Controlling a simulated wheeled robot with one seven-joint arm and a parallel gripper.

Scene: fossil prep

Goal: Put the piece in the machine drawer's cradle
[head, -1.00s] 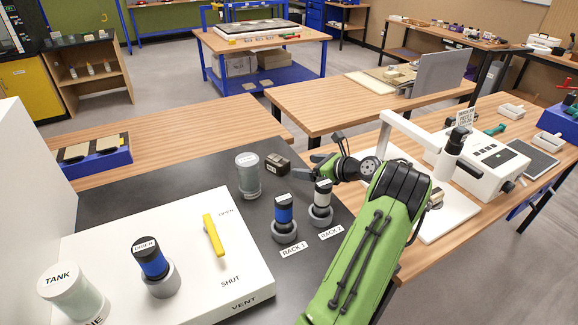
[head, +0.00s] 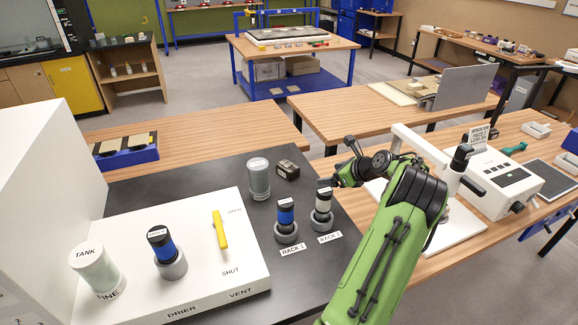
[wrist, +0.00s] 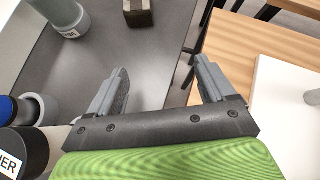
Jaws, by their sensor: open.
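My gripper (head: 338,166) is open and empty above the right side of the dark bench top. In the wrist view both fingers of my gripper (wrist: 160,82) stand apart with nothing between them. A small dark block (head: 287,170) lies on the dark top, left of my gripper; it also shows at the top of the wrist view (wrist: 138,14). A white-bodied cylinder (head: 322,198) stands in the rack 2 ring, just below my gripper. A blue-banded cylinder (head: 286,213) stands in the rack 1 ring. I cannot tell which thing is the piece, and no drawer cradle is recognisable.
A grey jar (head: 259,180) stands left of the block. The white DRIER/VENT unit (head: 215,278) has a yellow lever (head: 220,229), another blue-banded cylinder (head: 164,250) and a tank (head: 95,268). A white machine with a panel (head: 503,187) stands right, beyond my arm.

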